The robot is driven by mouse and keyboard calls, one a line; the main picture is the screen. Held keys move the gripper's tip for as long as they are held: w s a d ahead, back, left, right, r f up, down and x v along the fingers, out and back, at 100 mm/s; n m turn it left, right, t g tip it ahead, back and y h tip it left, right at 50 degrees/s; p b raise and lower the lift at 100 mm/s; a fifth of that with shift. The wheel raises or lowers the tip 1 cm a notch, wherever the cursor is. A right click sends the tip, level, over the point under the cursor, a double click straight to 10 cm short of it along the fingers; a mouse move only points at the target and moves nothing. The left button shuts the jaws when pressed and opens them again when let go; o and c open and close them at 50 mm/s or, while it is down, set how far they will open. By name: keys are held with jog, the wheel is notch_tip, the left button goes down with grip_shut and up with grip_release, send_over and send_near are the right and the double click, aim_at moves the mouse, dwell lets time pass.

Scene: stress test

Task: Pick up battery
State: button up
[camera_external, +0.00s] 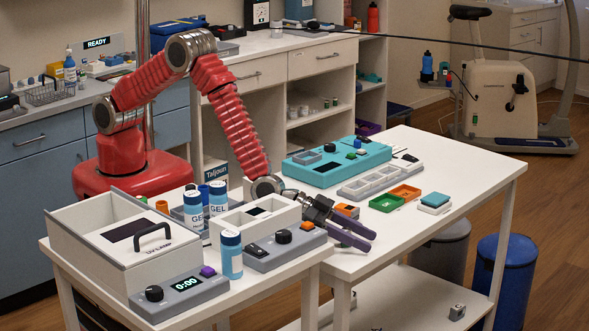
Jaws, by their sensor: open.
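My gripper (371,241) is open, with two purple fingers pointing right and slightly down. It is above or beside the left edge of the right-hand white table (456,178); its exact height is hard to tell. I see nothing between the fingers. No object can be clearly made out as the battery. A small orange-topped block (346,210) lies just behind the gripper, partly hidden by it. A small grey object (457,312) lies on the lower shelf, too small to identify.
A grey device (284,248) with black and orange knobs stands left of the gripper, near blue-and-white GEL bottles (231,254) and a UV lamp box (125,242). A teal case (336,160), a grey compartment tray (372,182), and green (386,203) and orange (404,193) trays stand behind. The table's front right is clear.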

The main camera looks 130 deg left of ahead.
jog(key=shift+c, duration=0.3)
grip_shut()
dwell(0.5)
